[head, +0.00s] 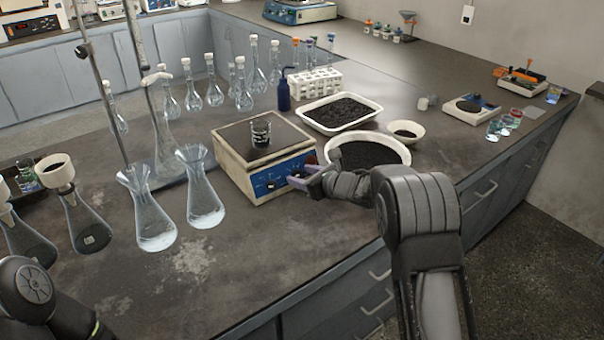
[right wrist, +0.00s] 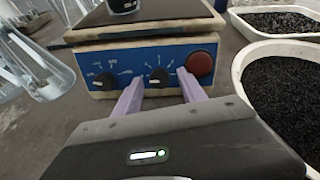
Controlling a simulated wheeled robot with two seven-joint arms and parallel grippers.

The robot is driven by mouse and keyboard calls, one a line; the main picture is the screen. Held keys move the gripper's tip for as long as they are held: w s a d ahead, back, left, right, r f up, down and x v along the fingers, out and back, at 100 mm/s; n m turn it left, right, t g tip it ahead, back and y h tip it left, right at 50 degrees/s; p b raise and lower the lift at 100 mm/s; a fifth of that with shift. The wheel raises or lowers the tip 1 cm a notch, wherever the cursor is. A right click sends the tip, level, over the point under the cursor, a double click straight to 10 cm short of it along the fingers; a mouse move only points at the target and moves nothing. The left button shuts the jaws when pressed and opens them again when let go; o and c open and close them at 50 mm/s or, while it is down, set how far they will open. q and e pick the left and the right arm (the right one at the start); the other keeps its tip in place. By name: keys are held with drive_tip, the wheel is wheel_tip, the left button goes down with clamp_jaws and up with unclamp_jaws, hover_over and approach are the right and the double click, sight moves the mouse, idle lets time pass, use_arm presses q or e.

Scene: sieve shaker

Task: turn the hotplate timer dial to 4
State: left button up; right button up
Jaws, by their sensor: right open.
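The hotplate (head: 235,170) is a cream box with a blue front panel and a dark top plate. Its panel (right wrist: 125,62) carries a left black dial (right wrist: 105,81), a right black dial (right wrist: 159,78) and a round red knob (right wrist: 200,65). The scale markings are too small to read, so I cannot tell a setting. My right gripper (head: 304,177) is at the right part of the panel, open. In the right wrist view its two lilac fingers (right wrist: 160,88) stand either side of the right dial, with visible gaps. My left gripper is out of view.
A glass beaker (head: 261,133) stands on the hotplate's top. A white bowl (head: 401,149) of dark grains is close to the right of my gripper, with a white tray (head: 377,112) behind. Two glass flasks (head: 203,205) stand left of the hotplate. The bench front is clear.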

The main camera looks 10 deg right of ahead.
drive_tip(key=shift+w+a+f, duration=0.1)
drive_tip(key=shift+w, duration=0.15)
clamp_jaws()
idle(0.4)
